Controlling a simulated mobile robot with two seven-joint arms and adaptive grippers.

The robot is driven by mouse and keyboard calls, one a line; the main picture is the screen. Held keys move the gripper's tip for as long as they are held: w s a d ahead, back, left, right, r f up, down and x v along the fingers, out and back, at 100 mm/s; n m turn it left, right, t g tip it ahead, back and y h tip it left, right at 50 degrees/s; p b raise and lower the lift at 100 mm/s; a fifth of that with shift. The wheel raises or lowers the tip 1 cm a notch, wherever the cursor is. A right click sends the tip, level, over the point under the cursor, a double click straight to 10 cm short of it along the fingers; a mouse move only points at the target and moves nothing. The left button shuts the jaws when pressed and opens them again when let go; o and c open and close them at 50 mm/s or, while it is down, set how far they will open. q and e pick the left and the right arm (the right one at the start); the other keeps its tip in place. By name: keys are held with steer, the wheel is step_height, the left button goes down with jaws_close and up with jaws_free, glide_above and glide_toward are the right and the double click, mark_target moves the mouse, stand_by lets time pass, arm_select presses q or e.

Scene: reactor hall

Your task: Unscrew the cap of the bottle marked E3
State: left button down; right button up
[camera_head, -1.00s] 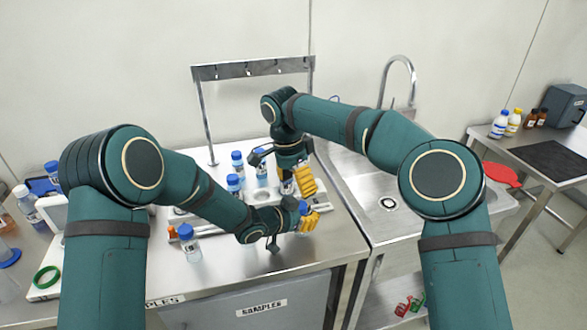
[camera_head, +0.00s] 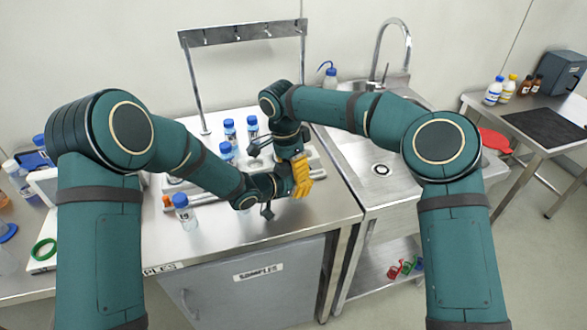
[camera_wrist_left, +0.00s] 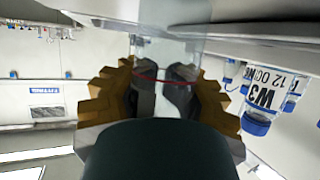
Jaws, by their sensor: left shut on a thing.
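My left gripper (camera_head: 299,189) is beside my right gripper (camera_head: 302,167) over the front right of the steel table; their yellow fingers overlap in the head view. In the left wrist view my left gripper (camera_wrist_left: 163,95) is shut on a clear bottle (camera_wrist_left: 165,52) with a thin red line. No mark can be read on this bottle, and its cap is hidden. In the head view the grippers hide it. Whether my right gripper is open or shut does not show.
A blue-capped bottle (camera_head: 185,212) stands at the table's front; other blue-capped bottles (camera_head: 228,150) stand behind my left arm. A bottle marked W3 (camera_wrist_left: 265,97) appears upside down in the left wrist view. A steel sink (camera_head: 381,169) lies to the right. The table's front right corner is clear.

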jaws_close()
steer(key=o, duration=0.9)
jaws_free()
steer(key=shift+r, duration=0.1)
step_height(320, 180, up, 4)
steer(key=shift+a+r, duration=0.1)
steer(key=shift+o, duration=0.9)
steer(key=shift+r, duration=0.2)
arm_select(q)
steer(key=shift+s, duration=0.1)
arm_select(e)
step_height(320, 180, up, 7)
steer(key=m+y, duration=0.1)
steer(key=y, duration=0.1)
steer(key=shift+m+t, duration=0.3)
steer(key=shift+t, duration=0.1)
step_height(320, 180, down, 12)
steer(key=shift+s+r, duration=0.1)
